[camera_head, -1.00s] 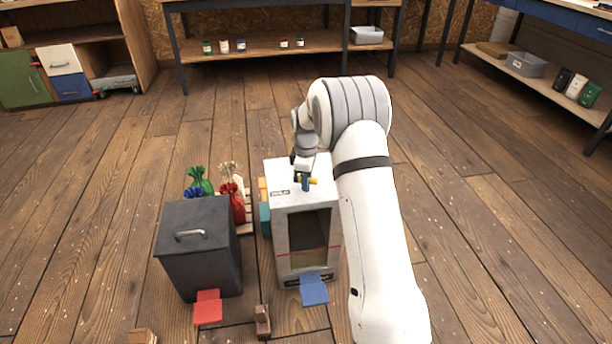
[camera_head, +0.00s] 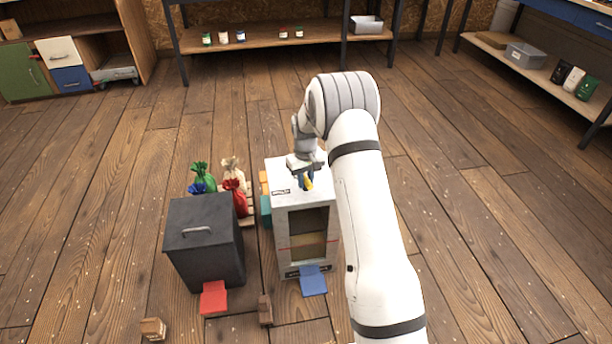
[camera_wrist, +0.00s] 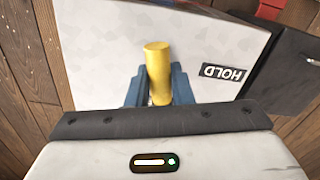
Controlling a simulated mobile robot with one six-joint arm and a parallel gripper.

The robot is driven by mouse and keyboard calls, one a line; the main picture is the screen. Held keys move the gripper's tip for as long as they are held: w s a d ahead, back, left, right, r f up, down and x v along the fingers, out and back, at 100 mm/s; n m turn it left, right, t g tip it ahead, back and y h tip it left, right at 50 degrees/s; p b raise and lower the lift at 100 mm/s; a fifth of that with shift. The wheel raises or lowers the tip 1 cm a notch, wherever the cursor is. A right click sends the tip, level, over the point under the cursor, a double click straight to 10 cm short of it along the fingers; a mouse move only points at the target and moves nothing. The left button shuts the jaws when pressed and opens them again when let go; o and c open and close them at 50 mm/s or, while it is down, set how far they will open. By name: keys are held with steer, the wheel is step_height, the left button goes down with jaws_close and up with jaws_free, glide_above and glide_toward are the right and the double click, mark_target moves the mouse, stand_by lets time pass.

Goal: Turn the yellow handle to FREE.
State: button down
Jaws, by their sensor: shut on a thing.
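The yellow handle (camera_head: 309,184) is on top of the white cabinet (camera_head: 291,173). It now points toward the front of the cabinet in the head view. My gripper (camera_head: 306,180) is above the cabinet top, with its blue fingers on both sides of the handle. In the wrist view the handle (camera_wrist: 158,70) stands out between the two blue fingers (camera_wrist: 159,88), which are shut on it. A black HOLD label (camera_wrist: 221,73) lies to the handle's right there. In the head view a small label (camera_head: 281,191) is at the cabinet's left front edge. No FREE label shows.
A dark lidded bin (camera_head: 203,245) with a red pedal (camera_head: 213,298) stands left of the cabinet. A blue pedal (camera_head: 312,281) juts from the cabinet's front. Tied sacks (camera_head: 235,195) stand behind the bin. The floor to the right is clear.

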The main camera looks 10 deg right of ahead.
mark_target(306, 178)
steer(key=m+p, duration=0.1)
steer(key=m, duration=0.4)
steer(key=c, duration=2.2)
jaws_free()
steer(key=shift+p, duration=0.3)
steer(key=c, duration=2.2)
jaws_free()
steer(key=c, duration=1.2)
jaws_free()
steer(key=shift+r+p, duration=0.9)
steer(key=shift+r, duration=2.95)
